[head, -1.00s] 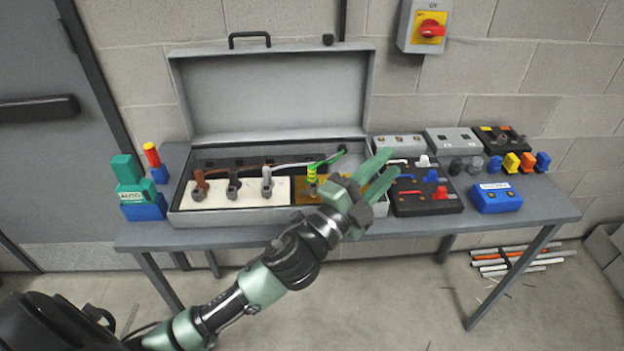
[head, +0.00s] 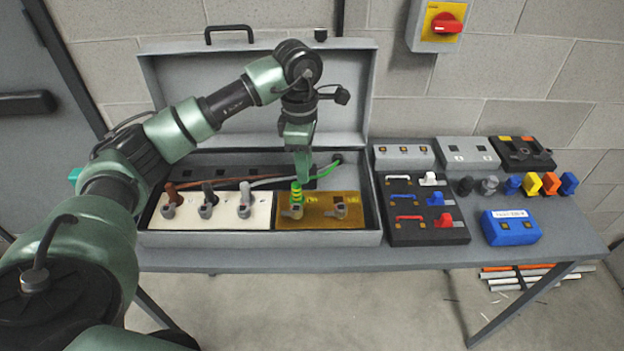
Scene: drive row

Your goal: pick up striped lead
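The striped lead (head: 297,191) has a green-and-yellow plug standing upright at the left of the gold block in the open grey case. A green cable (head: 325,171) runs at the back of the case close behind it. My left gripper (head: 304,180) points down just above and behind the striped plug, its fingers seen edge-on. I cannot tell whether the fingers are apart or touch the plug. The gold block (head: 322,222) has another clamp on its right. My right gripper is not in view.
Brown, black and grey leads stand in the white block (head: 193,222) to the left. The case lid (head: 220,100) is open behind my arm. Right of the case are a black switch panel (head: 430,235), grey boxes, a blue box (head: 511,228) and several coloured pieces.

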